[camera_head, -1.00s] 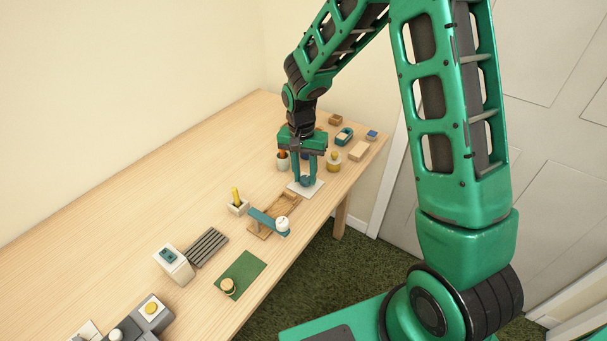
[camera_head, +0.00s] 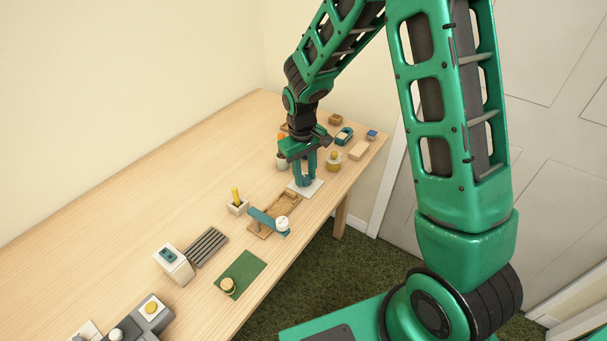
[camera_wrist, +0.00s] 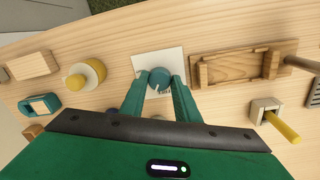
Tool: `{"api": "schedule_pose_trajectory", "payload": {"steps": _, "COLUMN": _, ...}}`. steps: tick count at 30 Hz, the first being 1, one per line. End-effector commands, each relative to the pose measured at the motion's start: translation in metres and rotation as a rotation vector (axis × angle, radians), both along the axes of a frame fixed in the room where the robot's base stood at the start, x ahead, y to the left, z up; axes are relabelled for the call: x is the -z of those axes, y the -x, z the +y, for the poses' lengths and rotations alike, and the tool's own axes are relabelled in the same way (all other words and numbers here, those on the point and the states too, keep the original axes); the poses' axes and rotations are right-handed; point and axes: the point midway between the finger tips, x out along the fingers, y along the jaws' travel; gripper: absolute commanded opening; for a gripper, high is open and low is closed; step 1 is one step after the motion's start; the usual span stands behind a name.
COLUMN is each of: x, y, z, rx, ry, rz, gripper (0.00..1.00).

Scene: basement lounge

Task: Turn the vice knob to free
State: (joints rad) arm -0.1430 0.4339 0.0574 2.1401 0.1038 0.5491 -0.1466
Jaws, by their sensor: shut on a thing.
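A round teal knob (camera_wrist: 160,77) with a pale mark on its edge stands on a square white plate (camera_wrist: 148,66); the plate (camera_head: 293,188) also shows in the head view. My gripper (camera_wrist: 160,86) is shut on the knob, with one green finger on each side. In the head view, my gripper (camera_head: 305,182) points down at the plate and its fingers hide most of the knob. Beside the plate is a wooden vice-like frame (camera_wrist: 240,67). In the head view this wooden frame (camera_head: 285,204) has a teal bar (camera_head: 262,218) and a white round end (camera_head: 282,224) nearby.
A yellow-topped round piece (camera_wrist: 86,76), a wooden block (camera_wrist: 33,65) and a teal box (camera_wrist: 40,106) lie on one side. A small holder with a yellow stick (camera_head: 237,204) stands on the other. A green mat (camera_head: 240,273) lies nearer.

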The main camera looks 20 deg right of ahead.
Motion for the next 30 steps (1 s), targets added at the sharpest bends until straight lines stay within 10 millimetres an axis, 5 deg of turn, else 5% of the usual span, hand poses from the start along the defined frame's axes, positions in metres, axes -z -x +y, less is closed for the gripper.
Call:
{"api": "schedule_pose_trajectory", "payload": {"steps": 15, "x": -0.0022, "y": -0.0032, "z": -0.0011, "rx": -0.414, "ry": 0.001, "rz": -0.010, "gripper": 0.07}}
{"api": "schedule_pose_trajectory", "payload": {"steps": 30, "x": -0.0023, "y": -0.0037, "z": -0.0015, "rx": -0.551, "ry": 0.002, "rz": -0.012, "gripper": 0.06}}
